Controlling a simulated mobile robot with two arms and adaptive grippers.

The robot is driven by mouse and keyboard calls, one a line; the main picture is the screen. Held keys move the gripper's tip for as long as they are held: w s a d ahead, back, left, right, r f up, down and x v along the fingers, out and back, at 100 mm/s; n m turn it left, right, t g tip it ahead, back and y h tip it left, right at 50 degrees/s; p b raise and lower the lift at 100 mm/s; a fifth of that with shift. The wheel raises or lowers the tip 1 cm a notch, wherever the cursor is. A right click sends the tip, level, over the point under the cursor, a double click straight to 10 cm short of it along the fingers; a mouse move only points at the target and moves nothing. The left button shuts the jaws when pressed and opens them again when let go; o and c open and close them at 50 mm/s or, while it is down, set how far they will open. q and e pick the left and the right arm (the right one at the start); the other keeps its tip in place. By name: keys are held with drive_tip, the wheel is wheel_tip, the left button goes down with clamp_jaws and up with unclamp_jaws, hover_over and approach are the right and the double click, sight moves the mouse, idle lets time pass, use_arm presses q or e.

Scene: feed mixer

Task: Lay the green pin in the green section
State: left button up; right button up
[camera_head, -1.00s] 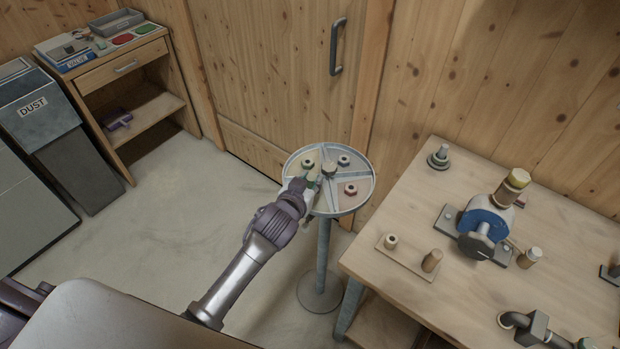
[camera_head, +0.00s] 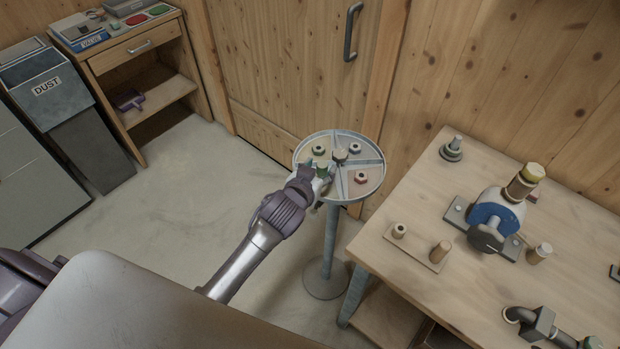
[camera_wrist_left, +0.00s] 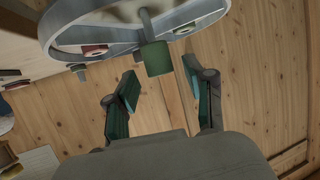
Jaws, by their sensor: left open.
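My left gripper (camera_head: 322,176) is at the near left rim of a round grey tray (camera_head: 369,193) on a stand. In the left wrist view its two fingers (camera_wrist_left: 165,95) are apart with nothing between them. A green cylinder, seemingly the green pin (camera_wrist_left: 157,58), shows just beyond the fingertips against the tray rim. In the head view a bit of green (camera_head: 322,167) shows beside the fingers, which partly hide it. A green patch (camera_head: 159,10) lies beside a red patch (camera_head: 137,19) on the cabinet top at upper left.
Nuts lie in the tray's sections, one reddish (camera_head: 361,177), around a central knob (camera_head: 340,155). A wooden table (camera_head: 400,275) with a blue pump (camera_head: 492,220) stands right. A dust bin (camera_head: 50,85) stands left. The floor between is clear.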

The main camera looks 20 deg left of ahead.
use_arm(q)
drive_tip(key=d+b+v, duration=0.1)
drive_tip(key=b+v, duration=0.1)
drive_tip(key=v, duration=0.9)
drive_tip(key=s+a+f+m+g, duration=0.1)
drive_tip(key=s+f+g, duration=0.25)
drive_tip(key=f, duration=1.15)
drive_tip(key=s+a+f+g, duration=0.2)
drive_tip(key=s+f+g, duration=0.15)
drive_tip(key=f, duration=1.25)
drive_tip(key=s+a+f+g, duration=0.1)
drive_tip(key=s+f+g, duration=0.1)
drive_tip(key=s+f, duration=0.4)
drive_tip(key=s+a+f+g, duration=0.1)
drive_tip(key=s+f, duration=0.6)
drive_tip(key=s, duration=0.8)
drive_tip(key=s+a+f+g, duration=0.2)
drive_tip(key=s+f, duration=0.5)
drive_tip(key=s, duration=0.3)
drive_tip(key=shift+s+m+g+y, duration=0.3)
drive_tip(key=shift+m+y, duration=0.1)
wheel_tip(320, 180, down, 3)
drive_tip(key=b, duration=0.2)
drive_tip(key=shift+f+b, duration=0.2)
drive_tip(key=shift+b, duration=0.2)
